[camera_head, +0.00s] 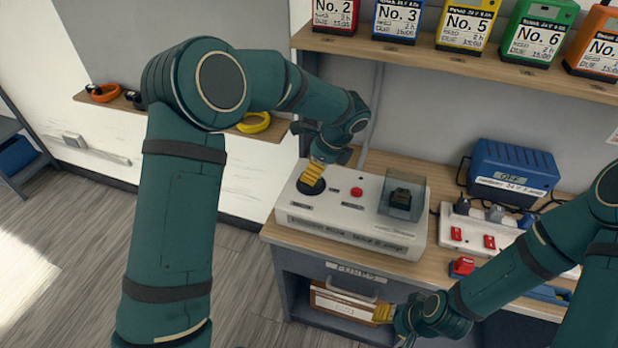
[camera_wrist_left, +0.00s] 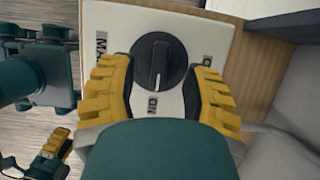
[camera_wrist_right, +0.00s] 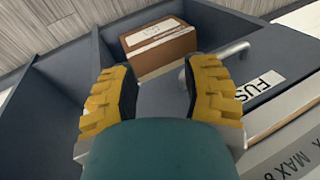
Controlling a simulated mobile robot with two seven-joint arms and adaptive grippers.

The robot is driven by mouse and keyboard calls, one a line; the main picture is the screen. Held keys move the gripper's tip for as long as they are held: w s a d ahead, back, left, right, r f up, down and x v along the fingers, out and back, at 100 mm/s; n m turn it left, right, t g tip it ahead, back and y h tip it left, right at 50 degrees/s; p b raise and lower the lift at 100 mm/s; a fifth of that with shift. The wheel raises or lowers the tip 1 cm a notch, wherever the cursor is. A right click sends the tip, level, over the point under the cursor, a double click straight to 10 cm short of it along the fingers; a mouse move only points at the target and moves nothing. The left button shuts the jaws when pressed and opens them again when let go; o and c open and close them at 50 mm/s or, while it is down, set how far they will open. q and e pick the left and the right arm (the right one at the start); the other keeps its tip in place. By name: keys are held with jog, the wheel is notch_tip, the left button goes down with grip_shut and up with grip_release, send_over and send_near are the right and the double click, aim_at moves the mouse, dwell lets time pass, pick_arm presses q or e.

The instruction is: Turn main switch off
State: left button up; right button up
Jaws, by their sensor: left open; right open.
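The main switch is a round black knob (camera_wrist_left: 160,62) on the white control box (camera_head: 345,222), at the box's left end. In the left wrist view its white mark points down toward the ON label (camera_wrist_left: 152,104); another label at the right is partly hidden by a finger. My left gripper (camera_head: 314,178) is open over the knob, with one yellow finger on each side. I cannot tell if they touch it. In the head view the fingers cover part of the knob (camera_head: 311,187). My right gripper (camera_wrist_right: 160,95) is open and empty in front of the drawer below the bench.
The box also carries a red button (camera_head: 356,191) and a clear-covered black part (camera_head: 401,197). A power strip (camera_head: 480,235) and blue unit (camera_head: 510,172) stand at the right. The upper shelf (camera_head: 440,55) holds numbered packs.

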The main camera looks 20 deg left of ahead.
pick_arm(q)
jog(key=shift+x, duration=1.65)
grip_shut()
